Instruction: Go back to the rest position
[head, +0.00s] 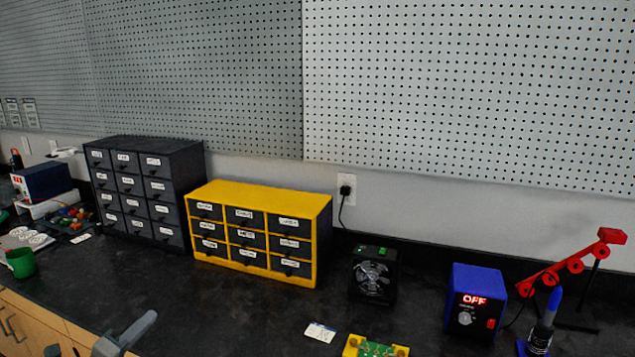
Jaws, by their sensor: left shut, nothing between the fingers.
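My left gripper (132,329) shows as grey parts at the bottom edge, left of centre, over the front of the dark bench (240,315). It is shut and empty, and most of it is cut off by the frame. My right gripper is not in view.
Black drawers (165,237) and a yellow drawer cabinet (212,262) stand along the wall. Rightward are a fan (372,280), a blue unit reading OFF (477,300), a blue-handled tool (545,325) and a red arm (565,268).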

